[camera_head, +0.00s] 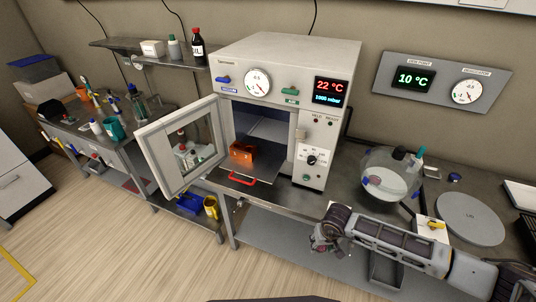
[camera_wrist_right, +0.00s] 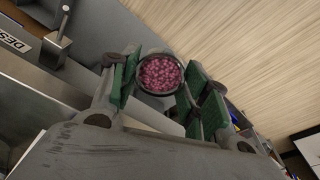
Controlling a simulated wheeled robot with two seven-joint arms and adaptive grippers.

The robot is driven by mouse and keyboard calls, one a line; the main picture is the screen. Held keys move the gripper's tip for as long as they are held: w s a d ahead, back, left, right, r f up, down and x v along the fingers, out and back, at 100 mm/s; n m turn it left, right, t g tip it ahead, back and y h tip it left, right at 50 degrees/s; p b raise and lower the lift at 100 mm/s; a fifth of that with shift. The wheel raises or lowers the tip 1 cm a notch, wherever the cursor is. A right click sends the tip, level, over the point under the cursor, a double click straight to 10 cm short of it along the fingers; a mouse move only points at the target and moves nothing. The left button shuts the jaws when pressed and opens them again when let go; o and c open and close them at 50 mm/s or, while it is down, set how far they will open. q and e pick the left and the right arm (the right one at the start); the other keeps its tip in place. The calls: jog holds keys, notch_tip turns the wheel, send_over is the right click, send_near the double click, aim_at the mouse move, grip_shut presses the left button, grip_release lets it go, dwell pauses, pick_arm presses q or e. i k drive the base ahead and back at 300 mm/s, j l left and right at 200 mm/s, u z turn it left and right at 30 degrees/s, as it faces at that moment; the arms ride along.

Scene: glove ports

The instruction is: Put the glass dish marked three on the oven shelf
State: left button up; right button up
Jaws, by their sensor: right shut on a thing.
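My right gripper (camera_head: 323,242) is in front of the bench, to the right of and below the oven (camera_head: 290,60). In the right wrist view its green-padded fingers are shut on a small round dish (camera_wrist_right: 161,75) filled with pink-red granules. No number shows on the dish, and I cannot make it out in the head view. The oven door (camera_head: 180,145) stands open to the left. Inside the oven, a shelf (camera_head: 270,168) carries an orange-brown block-like thing (camera_head: 242,152), and a red handle (camera_head: 242,180) sticks out at the front. My left gripper is not in view.
A round glass vessel (camera_head: 390,178) stands right of the oven, with a grey disc lid (camera_head: 470,218) lying beside it. A yellow mug (camera_head: 211,207) and blue bin (camera_head: 190,203) sit low below the door. The floor in front is clear.

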aim_at(266, 164)
jog(key=i+j+z, duration=0.15)
jog(key=j+z, duration=0.25)
jog(key=j, duration=0.3)
jog(key=j+z, duration=0.4)
jog(key=j, duration=0.3)
